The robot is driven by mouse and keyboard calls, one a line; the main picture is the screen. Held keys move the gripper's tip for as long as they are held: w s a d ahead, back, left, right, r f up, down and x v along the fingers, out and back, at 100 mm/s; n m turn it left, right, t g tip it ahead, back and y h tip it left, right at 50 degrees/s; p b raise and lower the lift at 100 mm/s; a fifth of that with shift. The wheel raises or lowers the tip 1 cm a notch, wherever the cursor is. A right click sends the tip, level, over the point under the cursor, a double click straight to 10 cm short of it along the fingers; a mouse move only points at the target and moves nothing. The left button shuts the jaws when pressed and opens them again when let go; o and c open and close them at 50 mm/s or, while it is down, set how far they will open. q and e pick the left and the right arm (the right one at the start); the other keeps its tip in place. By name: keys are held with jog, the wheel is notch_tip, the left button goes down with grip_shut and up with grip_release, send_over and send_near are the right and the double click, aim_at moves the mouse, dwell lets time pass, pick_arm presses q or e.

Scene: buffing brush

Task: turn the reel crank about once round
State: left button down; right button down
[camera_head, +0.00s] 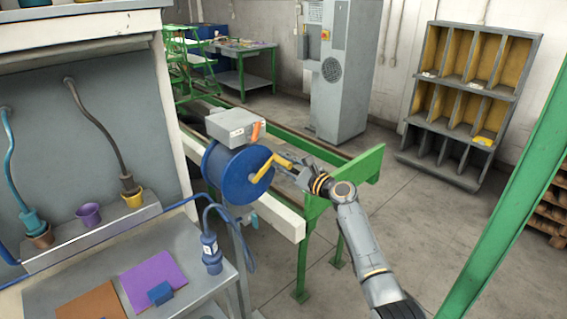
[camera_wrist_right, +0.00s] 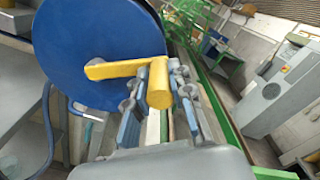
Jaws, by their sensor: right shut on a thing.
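The reel is a blue disc (camera_head: 228,172) beside the green and cream rail frame, and its flat face fills the upper left of the right wrist view (camera_wrist_right: 85,45). Its yellow crank arm (camera_head: 263,171) slants up and right from the hub in the head view. In the wrist view the crank arm (camera_wrist_right: 112,69) points right, with the thick yellow handle (camera_wrist_right: 160,88) at its end. My right gripper (camera_head: 288,168) is at this handle, shut on it, with a finger on either side in the wrist view (camera_wrist_right: 161,80). My left gripper is not in view.
A grey box (camera_head: 234,126) with an orange part sits just above the reel. A green post beam (camera_head: 344,180) stands close by my right wrist. A grey bench (camera_head: 185,262) with purple and brown pads is at the left. Open floor (camera_head: 425,235) lies to the right.

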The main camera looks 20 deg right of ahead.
jog(key=c, duration=1.2)
grip_release()
jog(key=shift+o, duration=0.2)
jog(key=v, duration=1.2)
